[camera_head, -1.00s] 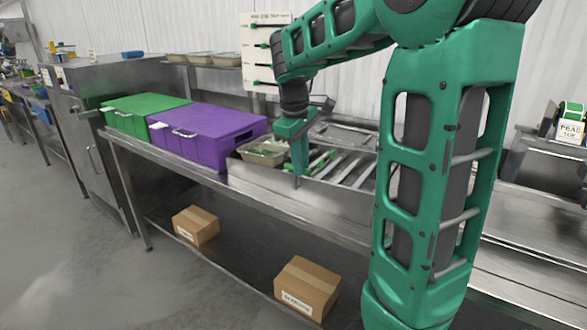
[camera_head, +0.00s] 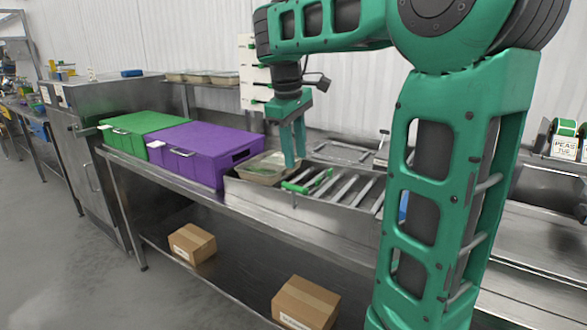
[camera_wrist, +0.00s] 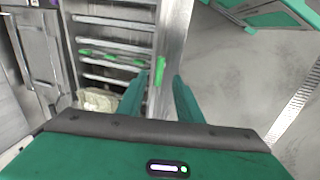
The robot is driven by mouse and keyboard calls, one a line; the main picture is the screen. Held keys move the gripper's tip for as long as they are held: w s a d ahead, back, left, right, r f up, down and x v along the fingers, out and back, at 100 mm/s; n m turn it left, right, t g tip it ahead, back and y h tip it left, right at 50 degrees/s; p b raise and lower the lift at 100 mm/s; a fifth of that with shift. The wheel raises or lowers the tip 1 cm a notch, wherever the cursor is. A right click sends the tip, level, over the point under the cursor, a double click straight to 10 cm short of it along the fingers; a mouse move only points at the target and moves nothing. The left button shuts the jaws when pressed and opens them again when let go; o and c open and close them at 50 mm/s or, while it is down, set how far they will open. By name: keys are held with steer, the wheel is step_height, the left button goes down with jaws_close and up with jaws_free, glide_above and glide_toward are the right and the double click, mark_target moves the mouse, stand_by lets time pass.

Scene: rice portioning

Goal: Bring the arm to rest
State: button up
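My gripper (camera_head: 295,160) hangs fingers-down from my raised arm, above the steel counter's slatted rack section. In the wrist view its two green fingers (camera_wrist: 161,90) stand apart with nothing held between them. Green-handled utensils (camera_head: 308,182) lie on the rack below and to the right of the fingertips. In the wrist view, one green handle (camera_wrist: 160,72) appears in line with the gap between the fingertips but farther away, at the rack's edge.
A tray of food (camera_head: 262,170) sits left of the rack, beside the purple box (camera_head: 205,150) and green box (camera_head: 145,128). Cardboard boxes (camera_head: 192,244) stand on the lower shelf. Filled trays (camera_head: 205,77) rest on a back shelf. The floor (camera_head: 60,250) at left is clear.

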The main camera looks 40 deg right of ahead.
steer(key=shift+a+r, duration=0.2)
steer(key=shift+r, duration=0.65)
steer(key=s+a+f+m+y, duration=0.1)
steer(key=s+f+m, duration=0.4)
steer(key=s+f, duration=0.4)
steer(key=s+a+f+m+y, duration=0.1)
steer(key=s+f+m, duration=0.4)
steer(key=s, duration=1.2)
step_height(320, 180, down, 4)
steer(key=shift+a+f+g, duration=0.25)
steer(key=shift+a+g, duration=0.15)
steer(key=shift+w+f, duration=0.25)
steer(key=shift+w, duration=0.4)
